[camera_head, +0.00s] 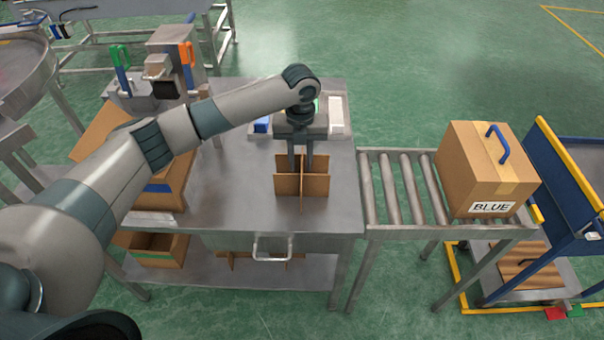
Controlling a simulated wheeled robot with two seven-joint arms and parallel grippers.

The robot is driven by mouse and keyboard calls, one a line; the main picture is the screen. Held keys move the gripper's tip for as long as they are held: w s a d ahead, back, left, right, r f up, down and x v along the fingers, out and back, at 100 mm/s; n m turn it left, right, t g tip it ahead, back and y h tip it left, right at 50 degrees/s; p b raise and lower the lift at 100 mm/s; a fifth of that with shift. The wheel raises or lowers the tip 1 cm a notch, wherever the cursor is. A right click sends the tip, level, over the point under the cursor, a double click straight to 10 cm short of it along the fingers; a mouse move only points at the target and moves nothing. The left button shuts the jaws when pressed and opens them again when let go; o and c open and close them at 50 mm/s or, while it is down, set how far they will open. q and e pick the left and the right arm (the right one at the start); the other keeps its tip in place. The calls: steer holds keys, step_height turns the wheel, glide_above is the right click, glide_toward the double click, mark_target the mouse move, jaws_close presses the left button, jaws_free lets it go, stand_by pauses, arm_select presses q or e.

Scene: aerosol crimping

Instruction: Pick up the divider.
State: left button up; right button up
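The divider (288,186), a set of crossed brown cardboard panels, stands upright on the steel table. My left gripper (300,167) points straight down over it. Its two dark fingers are apart, with a gap between them, and their tips reach the top of the divider near its middle, seemingly on either side of a panel. The exact contact at the tips is too small to tell. My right gripper is not in view.
An open cardboard box (165,183) stands on the table's left, partly behind my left arm. A roller conveyor (400,188) to the right carries a closed box labelled BLUE (480,170). A blue cart (565,190) stands further right. More dividers (262,262) lie on the lower shelf.

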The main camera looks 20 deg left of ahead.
arm_select(q)
steer(key=shift+f, duration=0.1)
steer(key=f+p, duration=0.1)
steer(key=w+f+p, duration=0.1)
steer(key=f, duration=0.1)
steer(key=shift+d+f, duration=0.1)
steer(key=shift+f, duration=0.9)
jaws_close()
